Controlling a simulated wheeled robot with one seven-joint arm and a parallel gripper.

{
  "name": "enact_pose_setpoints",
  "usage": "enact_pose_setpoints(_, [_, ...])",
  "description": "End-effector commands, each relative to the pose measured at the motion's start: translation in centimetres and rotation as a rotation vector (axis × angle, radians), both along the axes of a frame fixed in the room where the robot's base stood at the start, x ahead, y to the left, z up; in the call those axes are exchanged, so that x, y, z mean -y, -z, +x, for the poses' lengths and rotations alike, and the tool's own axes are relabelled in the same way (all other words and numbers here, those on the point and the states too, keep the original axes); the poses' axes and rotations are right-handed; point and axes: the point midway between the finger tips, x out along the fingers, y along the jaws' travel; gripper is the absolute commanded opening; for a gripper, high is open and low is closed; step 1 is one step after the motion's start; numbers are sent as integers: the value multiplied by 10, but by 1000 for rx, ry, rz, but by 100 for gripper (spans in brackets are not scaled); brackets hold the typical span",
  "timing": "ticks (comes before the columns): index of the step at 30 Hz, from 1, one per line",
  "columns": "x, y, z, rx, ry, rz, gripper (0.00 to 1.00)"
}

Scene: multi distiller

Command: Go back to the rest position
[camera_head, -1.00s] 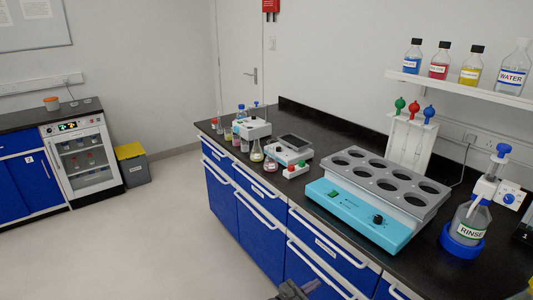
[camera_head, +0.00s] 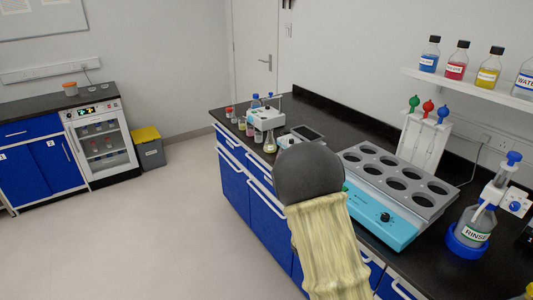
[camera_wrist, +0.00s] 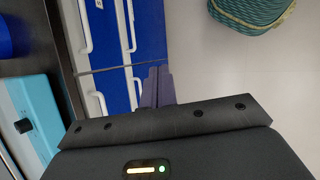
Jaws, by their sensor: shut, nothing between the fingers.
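In the wrist view my gripper (camera_wrist: 160,72) is shut, its dark fingers together with nothing between them. It hangs beside the blue cabinet fronts (camera_wrist: 105,38), over the pale floor. In the head view a dark rounded joint and a yellowish sleeve of my arm rise from the bottom middle, in front of the bench. My gripper itself does not show there.
The black bench (camera_head: 330,102) carries a turquoise multi-well heater (camera_head: 383,222), a rinse bottle (camera_head: 470,227), a pipette stand (camera_head: 425,140) and small glassware. A glass-door unit (camera_head: 103,145) and a grey bin (camera_head: 148,150) stand at left. The left floor (camera_head: 130,235) is clear.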

Motion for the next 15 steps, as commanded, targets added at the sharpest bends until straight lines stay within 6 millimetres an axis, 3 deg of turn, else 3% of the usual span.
enact_pose_setpoints(1, [-3, -19, -5, 36, 48, 47, 0])
enact_pose_setpoints(15, [-33, -143, -46, 367, 435, 397, 0])
